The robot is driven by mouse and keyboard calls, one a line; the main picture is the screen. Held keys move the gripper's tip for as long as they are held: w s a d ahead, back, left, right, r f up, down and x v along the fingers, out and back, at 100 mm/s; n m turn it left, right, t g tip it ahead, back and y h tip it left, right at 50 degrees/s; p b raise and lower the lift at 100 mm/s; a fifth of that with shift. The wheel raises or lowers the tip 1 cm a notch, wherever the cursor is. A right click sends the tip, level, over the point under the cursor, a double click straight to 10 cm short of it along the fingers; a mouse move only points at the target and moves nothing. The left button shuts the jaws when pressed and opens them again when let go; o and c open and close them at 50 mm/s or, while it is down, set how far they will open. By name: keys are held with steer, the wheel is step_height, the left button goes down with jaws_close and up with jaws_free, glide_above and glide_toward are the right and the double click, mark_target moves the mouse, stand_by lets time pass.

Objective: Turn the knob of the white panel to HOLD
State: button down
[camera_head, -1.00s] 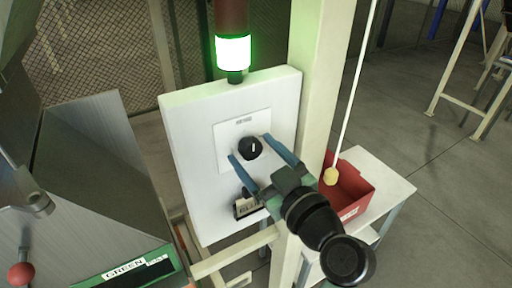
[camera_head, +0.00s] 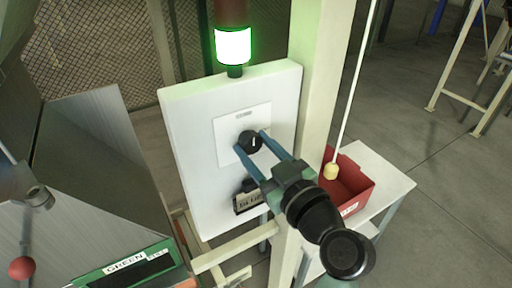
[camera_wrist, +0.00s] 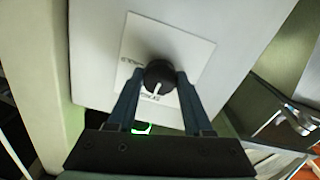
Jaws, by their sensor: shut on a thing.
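The white panel (camera_head: 190,140) stands upright in the middle of the head view, fixed beside a cream post. Its black round knob (camera_head: 250,141) has a white pointer line and sits on a paler label plate (camera_head: 228,124). In the head view the line points about straight up. My gripper (camera_head: 252,144) has its two blue fingers shut on the knob, one on each side. In the wrist view the knob (camera_wrist: 159,76) shows between the fingertips.
A lit green-white lamp (camera_head: 233,46) stands above the panel. A small dark labelled box (camera_head: 248,198) is low on the panel. A red bin (camera_head: 350,184) sits on a white table at right, near a hanging cord with a yellow end (camera_head: 331,171). A grey chute (camera_head: 100,150) is at left.

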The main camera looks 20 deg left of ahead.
steer(key=m+b, duration=0.1)
steer(key=m, duration=0.7)
steer(key=shift+m, duration=0.3)
steer(key=m+p, duration=0.2)
steer(key=m, duration=0.2)
steer(key=shift+r+m, duration=0.1)
steer(key=shift+m, duration=0.2)
steer(key=m+p, duration=0.2)
steer(key=m, duration=0.2)
steer(key=shift+m, duration=0.3)
steer(key=shift+c, duration=1.5)
jaws_free()
